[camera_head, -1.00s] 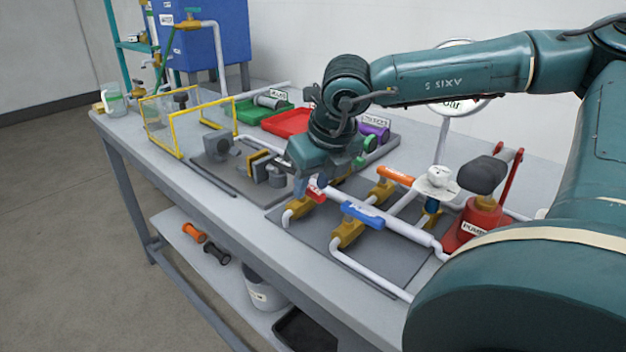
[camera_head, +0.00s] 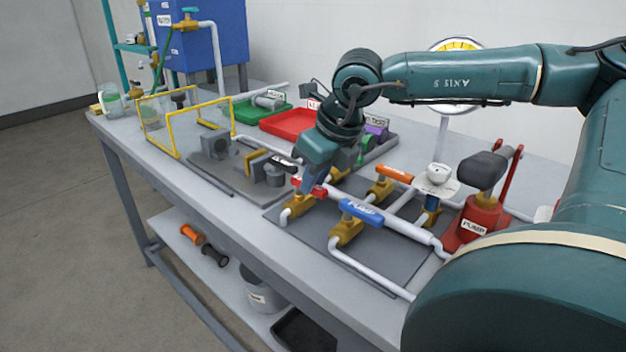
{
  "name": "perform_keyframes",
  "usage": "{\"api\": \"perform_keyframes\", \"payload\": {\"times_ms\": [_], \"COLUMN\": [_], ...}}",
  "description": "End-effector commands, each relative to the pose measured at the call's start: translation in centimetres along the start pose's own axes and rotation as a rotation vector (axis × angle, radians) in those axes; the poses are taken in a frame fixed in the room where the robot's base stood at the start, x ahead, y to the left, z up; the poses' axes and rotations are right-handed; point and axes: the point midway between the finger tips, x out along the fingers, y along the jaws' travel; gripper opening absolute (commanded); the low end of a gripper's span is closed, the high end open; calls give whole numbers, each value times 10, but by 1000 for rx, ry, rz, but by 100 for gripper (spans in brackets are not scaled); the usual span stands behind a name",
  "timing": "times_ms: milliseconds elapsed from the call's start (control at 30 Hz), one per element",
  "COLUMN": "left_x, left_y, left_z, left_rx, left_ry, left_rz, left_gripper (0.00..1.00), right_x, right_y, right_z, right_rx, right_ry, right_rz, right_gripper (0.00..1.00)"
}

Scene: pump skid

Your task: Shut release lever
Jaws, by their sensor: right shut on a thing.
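The red lever (camera_head: 296,184) sits on top of a brass valve (camera_head: 292,214) at the front left of the pipework plate; its label is hidden. My right gripper (camera_head: 309,186) reaches down from above and is shut on the red lever, its fingers partly covering it. A blue lever labelled PUMP (camera_head: 361,211) sits on the brass valve to its right, and an orange lever (camera_head: 394,174) sits on a valve behind. My left gripper is not in view.
A red hand pump (camera_head: 476,222) stands right of the valves. A gauge (camera_head: 455,45) rises behind my right arm. A vise-like fixture (camera_head: 268,172), yellow frame (camera_head: 172,129) and red tray (camera_head: 290,122) lie left and behind. The bench's front edge is clear.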

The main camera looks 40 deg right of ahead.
Motion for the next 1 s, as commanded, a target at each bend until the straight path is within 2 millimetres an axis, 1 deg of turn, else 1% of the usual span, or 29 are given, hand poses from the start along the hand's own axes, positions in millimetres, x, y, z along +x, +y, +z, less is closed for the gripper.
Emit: {"api": "perform_keyframes", "payload": {"times_ms": [267,300,567,833,933,1000], "left_x": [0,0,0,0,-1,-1], "left_y": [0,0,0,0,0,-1], "left_z": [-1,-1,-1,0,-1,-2], "left_rx": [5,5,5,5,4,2], "left_ry": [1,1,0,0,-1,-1], "left_rz": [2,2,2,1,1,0], "left_gripper": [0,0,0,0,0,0], "right_x": [0,0,0,-2,-10,-19], "right_y": [0,0,0,0,0,0], "right_z": [1,1,0,1,2,2], "right_rx": [-10,-10,-8,-8,-7,-8], "right_ry": [-3,-3,-2,-2,-5,-7], "right_rz": [3,3,3,2,3,2], "right_gripper": [0,18,39,39,39,39]}}
